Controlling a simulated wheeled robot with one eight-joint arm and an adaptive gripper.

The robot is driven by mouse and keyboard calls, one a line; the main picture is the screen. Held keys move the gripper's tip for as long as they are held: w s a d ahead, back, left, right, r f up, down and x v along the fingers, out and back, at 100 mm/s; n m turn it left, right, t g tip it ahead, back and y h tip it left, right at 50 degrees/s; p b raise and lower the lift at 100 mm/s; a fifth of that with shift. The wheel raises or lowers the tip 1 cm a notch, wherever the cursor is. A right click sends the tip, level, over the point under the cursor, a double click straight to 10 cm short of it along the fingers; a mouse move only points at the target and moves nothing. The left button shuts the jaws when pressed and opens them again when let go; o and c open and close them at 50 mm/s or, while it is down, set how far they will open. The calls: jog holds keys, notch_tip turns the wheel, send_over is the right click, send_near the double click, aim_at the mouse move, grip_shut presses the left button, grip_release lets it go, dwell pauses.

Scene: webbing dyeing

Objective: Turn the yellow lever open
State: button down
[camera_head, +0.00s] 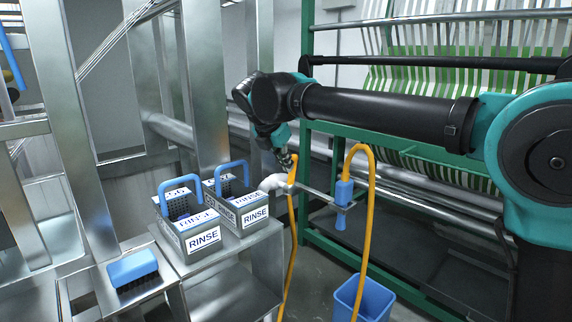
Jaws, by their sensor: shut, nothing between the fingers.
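My gripper (287,162) is shut and empty, pointing down at the end of my arm. It is just above a white pipe fitting (274,184), at its right end. I cannot tell whether the fingers touch the fitting. I cannot make out a separate yellow lever; it may be hidden by the gripper or blend with the yellow hose (291,240) that hangs there. A thin metal bar runs right from the fitting to a blue spray nozzle (343,193), which has a yellow hose looping over it.
Two metal baskets labelled RINSE (200,238) with blue handles stand on a metal shelf (225,268) left of the fitting. A blue bin (362,300) stands below the nozzle. A green frame (308,90) with striped webbing is behind.

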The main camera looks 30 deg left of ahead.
aim_at(296, 156)
jog(key=shift+w+d, duration=0.1)
jog(key=shift+w, duration=0.15)
dwell(0.3)
jog(key=shift+w+d+r+g+y, duration=0.1)
jog(key=shift+w+d+g+y, duration=0.1)
jog(key=shift+w+g, duration=0.3)
jog(key=shift+w+d+r+g+y, duration=0.1)
jog(key=shift+w+g+y, duration=0.1)
jog(key=shift+w+g, duration=0.3)
jog(key=shift+w+d+f+g+y, duration=0.1)
jog(key=shift+w+d+g+y, duration=0.2)
jog(key=shift+w+g, duration=0.5)
jog(key=w+d+f+g+y, duration=0.1)
jog(key=w+d+f+g, duration=0.1)
jog(key=w+f+g, duration=0.3)
jog(key=shift+w+f+m+y, duration=0.15)
jog(key=shift+w+m+y, duration=0.15)
jog(key=shift+w+y, duration=0.1)
jog(key=shift+d+f, duration=0.1)
